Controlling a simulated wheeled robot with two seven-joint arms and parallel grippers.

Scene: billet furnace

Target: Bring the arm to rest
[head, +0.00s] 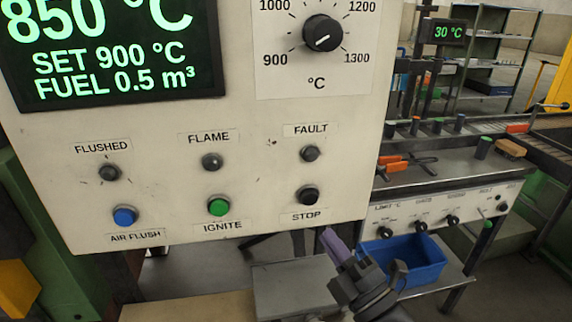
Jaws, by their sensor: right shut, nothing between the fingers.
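My right gripper (334,243) is at the bottom, right of centre, just under the lower edge of the furnace control panel (160,190). Its fingers are shut with nothing between them, and they point up and to the left. My dark wrist comes in from the bottom edge. It appears apart from the panel buttons, and the STOP button (308,195) is above it. My left gripper is not in view.
The panel display (110,50) reads 850 °C, SET 900 °C. The blue AIR FLUSH (124,216) and green IGNITE (218,207) buttons sit below dark lamps. A blue bin (415,262) stands right of my gripper on a low shelf.

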